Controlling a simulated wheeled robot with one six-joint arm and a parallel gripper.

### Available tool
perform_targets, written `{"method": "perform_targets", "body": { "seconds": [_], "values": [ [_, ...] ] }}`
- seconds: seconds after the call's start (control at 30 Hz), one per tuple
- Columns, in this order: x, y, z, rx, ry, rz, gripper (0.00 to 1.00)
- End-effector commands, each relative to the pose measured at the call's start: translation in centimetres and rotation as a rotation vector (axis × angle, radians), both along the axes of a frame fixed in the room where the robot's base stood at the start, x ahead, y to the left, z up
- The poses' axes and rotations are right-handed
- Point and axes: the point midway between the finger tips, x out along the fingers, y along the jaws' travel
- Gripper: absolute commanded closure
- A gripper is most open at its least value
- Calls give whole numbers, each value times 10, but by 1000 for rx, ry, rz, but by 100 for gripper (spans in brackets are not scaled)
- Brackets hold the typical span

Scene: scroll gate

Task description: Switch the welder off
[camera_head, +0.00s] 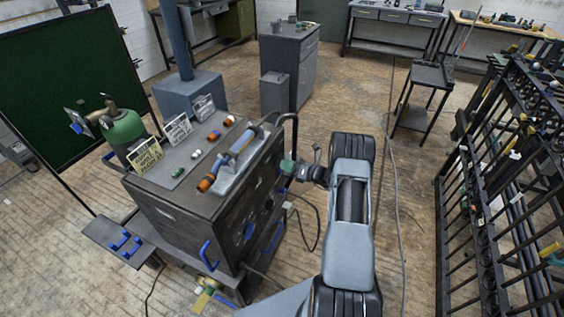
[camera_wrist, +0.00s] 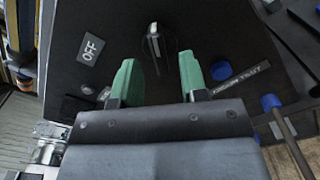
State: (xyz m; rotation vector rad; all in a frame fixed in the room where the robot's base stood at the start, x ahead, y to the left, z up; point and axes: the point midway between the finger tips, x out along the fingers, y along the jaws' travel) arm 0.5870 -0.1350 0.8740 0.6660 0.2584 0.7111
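The welder (camera_head: 190,205) is a dark box-shaped cabinet left of centre in the head view. My gripper (camera_head: 287,167) is at its right-hand face. In the wrist view my gripper (camera_wrist: 158,82) has two green fingertips spread apart with nothing between them. A dark rotary knob with a light pointer (camera_wrist: 154,42) is on the dark panel just beyond the gap between the fingertips. The pointer stands roughly upright in the picture. An OFF label (camera_wrist: 91,50) is left of the knob. A second label (camera_wrist: 241,80), hard to read, is to the right.
A green cylinder (camera_head: 123,130) stands behind the welder's left side. Cables (camera_head: 316,228) hang near its right face. A black rack (camera_head: 500,190) stands at the right, with open floor before it.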

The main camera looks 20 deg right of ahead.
Motion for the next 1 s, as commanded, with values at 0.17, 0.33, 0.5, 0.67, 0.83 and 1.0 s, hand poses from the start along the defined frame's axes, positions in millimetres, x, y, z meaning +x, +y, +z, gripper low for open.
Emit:
{"method": "perform_targets", "body": {
  "seconds": [0.17,0.33,0.5,0.67,0.83,1.0],
  "values": [
    [13,12,1,-1,1,1,60],
    [18,17,0,-1,1,1,60],
    [19,18,0,-1,1,1,60],
    [19,18,0,-1,1,1,63],
    [19,18,0,-1,1,1,79],
    [19,18,0,-1,1,1,95]
  ]
}}
